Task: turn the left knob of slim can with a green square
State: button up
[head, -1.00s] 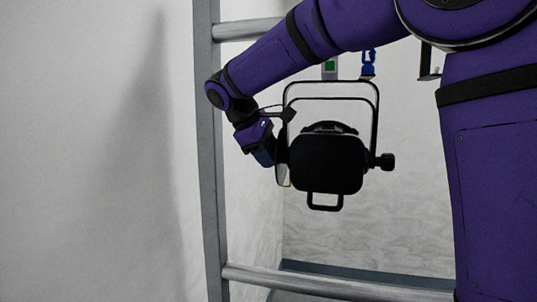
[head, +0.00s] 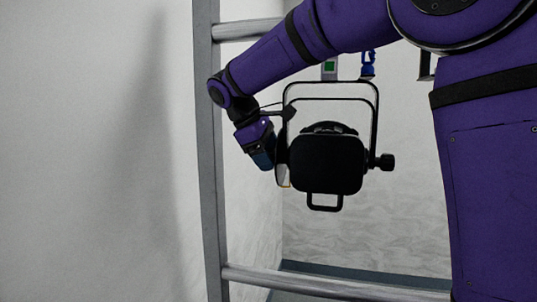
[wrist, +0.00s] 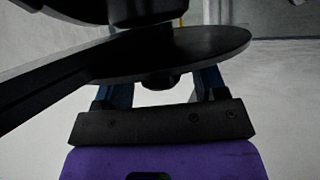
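The slim black can (head: 327,163) hangs in its yoke (head: 376,125) in the head view. A small green square (head: 329,66) shows on a grey upright part above it. My gripper (head: 272,158) is at the can's left side, where its left knob is hidden in the head view. In the wrist view, the blue fingers of my gripper (wrist: 160,84) stand apart, with a small black knob-like part (wrist: 160,82) between them and gaps visible beside it. The fingertips are hidden behind a dark round plate (wrist: 185,50).
The right knob (head: 386,162) sticks out on the can's other side. A grey upright pole (head: 210,190) stands left of the can, with horizontal bars above (head: 245,29) and below (head: 330,284). A pale wall (head: 80,150) fills the left.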

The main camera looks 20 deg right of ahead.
jog(key=v, duration=1)
jog(key=shift+a+r, duration=0.15)
jog(key=shift+r, duration=0.2)
